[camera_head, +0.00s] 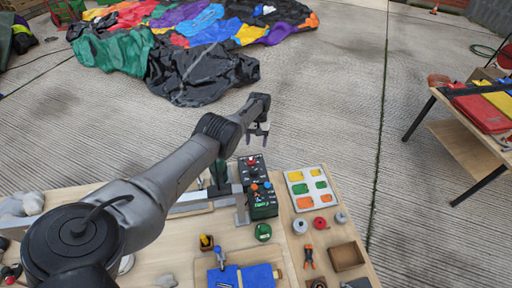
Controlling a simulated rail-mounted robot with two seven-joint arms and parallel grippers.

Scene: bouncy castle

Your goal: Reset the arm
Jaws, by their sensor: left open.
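My left arm reaches from the lower left toward the middle of the view. Its gripper (257,138) is small in the picture, with its two fingers apart and nothing between them. It shows just beyond the dark control box (260,188) on the wooden workbench (320,243) and appears to be above the bench's far edge. Its exact height cannot be told. My right gripper is not in view.
A tray with yellow, green and orange pieces (312,188) lies right of the control box. Rolls, orange-handled pliers (308,256), a wooden box (346,257) and a blue cloth (246,276) lie nearer.

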